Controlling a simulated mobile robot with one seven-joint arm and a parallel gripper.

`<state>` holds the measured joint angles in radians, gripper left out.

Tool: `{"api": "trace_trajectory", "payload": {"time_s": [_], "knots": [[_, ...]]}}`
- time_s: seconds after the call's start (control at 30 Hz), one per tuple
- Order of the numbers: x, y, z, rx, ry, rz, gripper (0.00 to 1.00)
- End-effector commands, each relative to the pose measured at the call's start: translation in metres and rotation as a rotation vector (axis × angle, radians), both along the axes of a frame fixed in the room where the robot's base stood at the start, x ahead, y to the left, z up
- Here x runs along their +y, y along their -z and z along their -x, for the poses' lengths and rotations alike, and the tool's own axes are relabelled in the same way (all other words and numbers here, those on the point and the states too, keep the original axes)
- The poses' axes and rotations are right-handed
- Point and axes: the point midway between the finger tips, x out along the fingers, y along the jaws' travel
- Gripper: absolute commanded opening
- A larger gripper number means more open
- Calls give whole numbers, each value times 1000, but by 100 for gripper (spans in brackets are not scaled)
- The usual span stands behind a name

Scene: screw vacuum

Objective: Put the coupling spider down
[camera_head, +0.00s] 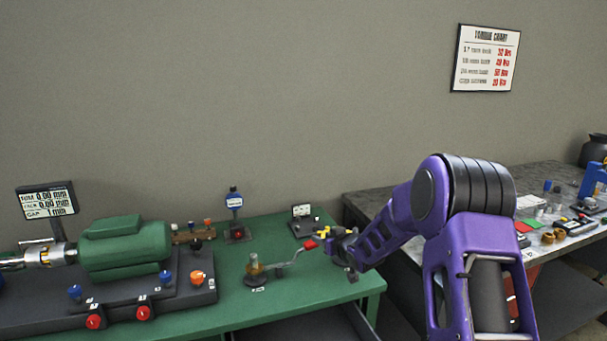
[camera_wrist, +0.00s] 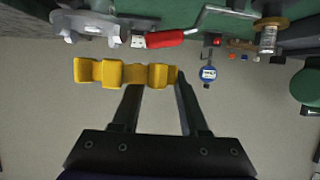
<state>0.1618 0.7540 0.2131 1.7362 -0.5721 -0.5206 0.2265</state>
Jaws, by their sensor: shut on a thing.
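The yellow coupling spider (camera_wrist: 108,74) is a lobed piece at the fingertips in the wrist view, reaching out to the left of the fingers. It also shows as a small yellow spot in the head view (camera_head: 327,232). My gripper (camera_wrist: 158,84) is shut on the spider. In the head view my gripper (camera_head: 343,243) is over the right end of the green bench (camera_head: 240,311). The spider appears held above the bench top. Its exact height cannot be told.
A crank with a red handle (camera_head: 310,244) is close to the gripper. A green motor (camera_head: 124,248) stands at the left. A dial gauge on a stand (camera_head: 235,202) is at the back. A grey bench (camera_head: 400,195) with small parts is at the right.

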Motion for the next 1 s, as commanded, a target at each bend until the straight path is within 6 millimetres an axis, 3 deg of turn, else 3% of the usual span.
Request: {"api": "trace_trajectory", "payload": {"time_s": [0.17,0.4,0.53,0.73,1.0], "knots": [[-3,24,59,4,67,1,0],[-37,47,139,2,229,3,0],[-56,53,172,2,301,3,0],[-72,56,196,-2,356,1,0],[-72,56,198,-1,358,0,0]]}}
